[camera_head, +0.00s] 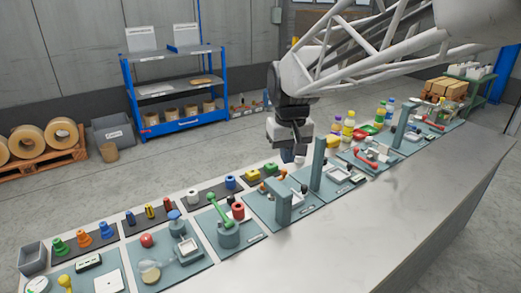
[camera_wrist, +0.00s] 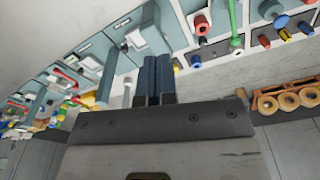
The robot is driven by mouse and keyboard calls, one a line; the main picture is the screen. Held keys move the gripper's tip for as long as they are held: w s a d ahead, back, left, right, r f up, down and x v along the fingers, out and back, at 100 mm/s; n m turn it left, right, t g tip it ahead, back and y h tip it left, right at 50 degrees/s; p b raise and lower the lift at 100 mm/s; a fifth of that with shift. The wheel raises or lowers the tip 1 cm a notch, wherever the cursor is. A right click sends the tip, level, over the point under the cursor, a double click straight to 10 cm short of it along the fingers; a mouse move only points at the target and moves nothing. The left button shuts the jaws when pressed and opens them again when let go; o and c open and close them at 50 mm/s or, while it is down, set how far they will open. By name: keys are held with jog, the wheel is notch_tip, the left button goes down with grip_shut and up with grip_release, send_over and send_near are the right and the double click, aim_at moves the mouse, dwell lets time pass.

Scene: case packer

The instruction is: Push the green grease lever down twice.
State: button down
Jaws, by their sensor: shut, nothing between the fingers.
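The green grease lever (camera_head: 219,209) stands tilted on a round grey-green base (camera_head: 229,239) on a teal mat in the middle front of the head view. Its ball-ended handle points up and to the left. In the wrist view the green lever (camera_wrist: 236,42) shows at upper right, well off to the side of my fingers. My gripper (camera_head: 288,157) hangs above the back of the bench, to the right of the lever and clear of it. In the wrist view its two dark blue fingers (camera_wrist: 153,82) are together, with nothing between them.
A red cylinder (camera_head: 238,210) stands close behind the lever's base. A grey-green post (camera_head: 318,165) and a lower block-like stand (camera_head: 283,200) rise to the lever's right. Teal stations with small parts line the bench. The bench's front strip (camera_head: 330,240) is clear.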

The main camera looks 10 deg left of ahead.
jog(key=w+a+f+n, duration=0.1)
jog(key=w+a, duration=0.1)
jog(key=a, duration=0.4)
jog(key=w+a+f+n, duration=0.1)
jog(key=w+a, duration=0.2)
jog(key=a, duration=0.3)
jog(key=n+g, duration=0.1)
send_over(219, 209)
jog(key=w+a, duration=0.5)
jog(key=f, duration=0.3)
jog(key=shift+s+d, duration=0.2)
jog(key=shift+f, duration=0.1)
notch_tip(219, 209, down, 14)
